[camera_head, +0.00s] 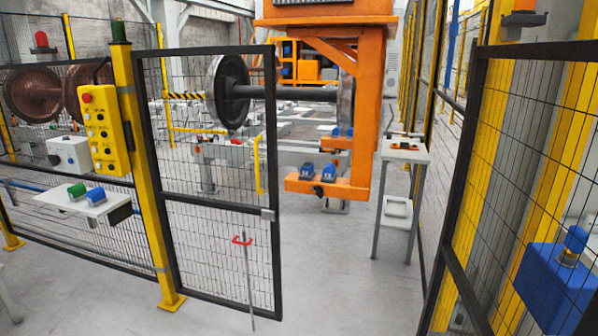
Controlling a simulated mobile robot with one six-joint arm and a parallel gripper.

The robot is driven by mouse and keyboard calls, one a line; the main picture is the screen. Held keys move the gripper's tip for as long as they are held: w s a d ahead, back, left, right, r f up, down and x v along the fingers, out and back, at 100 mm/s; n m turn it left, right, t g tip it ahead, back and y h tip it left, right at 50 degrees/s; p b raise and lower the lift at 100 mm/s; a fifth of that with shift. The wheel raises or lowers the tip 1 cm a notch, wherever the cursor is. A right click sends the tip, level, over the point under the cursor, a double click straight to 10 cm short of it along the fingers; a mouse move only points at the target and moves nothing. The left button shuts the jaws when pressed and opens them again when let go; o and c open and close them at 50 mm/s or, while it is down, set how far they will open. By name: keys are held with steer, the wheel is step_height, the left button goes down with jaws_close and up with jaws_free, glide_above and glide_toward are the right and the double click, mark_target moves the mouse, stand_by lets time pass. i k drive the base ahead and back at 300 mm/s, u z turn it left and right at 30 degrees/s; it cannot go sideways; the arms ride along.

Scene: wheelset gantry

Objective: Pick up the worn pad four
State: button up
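I cannot tell which object is the worn pad four. Small dark and orange pieces (405,146) lie on a narrow grey stand (392,200) right of the orange gantry; they are too small to identify. Blue and dark parts (329,171) sit on a low orange bracket (343,190) at the gantry's foot. A green and a blue piece (96,195) lie on a white shelf (110,211) at the left fence. My gripper is not in view.
A mesh gate (215,243) stands on the left of an opening, with a red-handled rod (247,275) by it. A mesh fence (480,180) with a blue box (560,285) bounds the right. The grey floor (345,270) between is clear. A wheelset (285,92) is behind.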

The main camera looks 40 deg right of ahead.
mark_target(308, 169)
steer(key=i, duration=0.85)
steer(key=z, duration=0.05)
